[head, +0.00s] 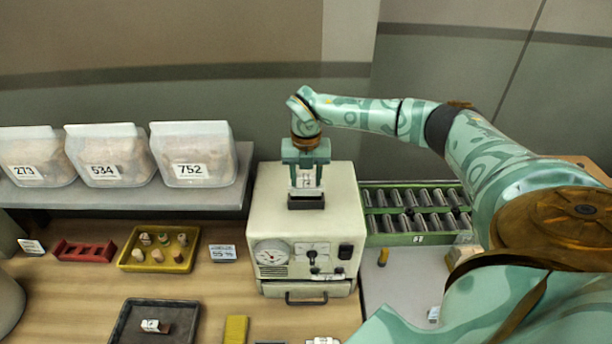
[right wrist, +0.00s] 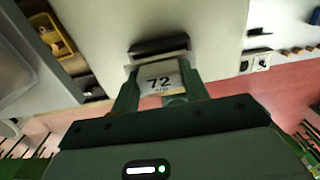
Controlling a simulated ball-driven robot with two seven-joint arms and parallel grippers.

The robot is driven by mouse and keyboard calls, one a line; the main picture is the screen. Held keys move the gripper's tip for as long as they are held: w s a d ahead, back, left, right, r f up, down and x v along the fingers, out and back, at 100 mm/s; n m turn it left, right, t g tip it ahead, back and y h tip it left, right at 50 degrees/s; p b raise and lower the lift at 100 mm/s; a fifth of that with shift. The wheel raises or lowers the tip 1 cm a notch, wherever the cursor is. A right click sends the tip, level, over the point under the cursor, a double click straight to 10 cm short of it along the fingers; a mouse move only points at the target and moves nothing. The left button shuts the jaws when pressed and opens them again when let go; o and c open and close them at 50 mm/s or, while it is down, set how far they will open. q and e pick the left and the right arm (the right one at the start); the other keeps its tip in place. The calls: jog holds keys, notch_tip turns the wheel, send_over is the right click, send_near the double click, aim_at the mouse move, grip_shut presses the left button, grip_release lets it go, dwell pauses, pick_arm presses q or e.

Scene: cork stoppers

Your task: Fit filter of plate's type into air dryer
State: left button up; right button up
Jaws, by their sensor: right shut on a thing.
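The air dryer (head: 262,215) is a cream box with a round gauge, switches and a dark slot collar (head: 306,203) on top. A small plate (head: 328,277) sits low on its front, too small to read. My right gripper (head: 306,172) points down above the dryer, shut on a filter (head: 306,182) with a white label. In the right wrist view the filter (right wrist: 160,78) reads 72, and its far end is at the slot (right wrist: 158,46). I cannot tell how far it is inserted. My left gripper is not in view.
Bags marked 273, 534 and 752 (head: 190,155) stand on a shelf at left. A yellow tray (head: 133,264) holds corks; a dark tray (head: 125,335) holds a small labelled piece.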

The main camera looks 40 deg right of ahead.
aim_at(306, 186)
jog(key=shift+f+b, duration=0.9)
jog(key=shift+f, duration=0.8)
dwell(1.1)
jog(key=o, duration=1)
jog(key=shift+o, duration=0.2)
notch_tip(306, 186, up, 16)
jog(key=b, duration=0.2)
jog(key=shift+r, duration=0.15)
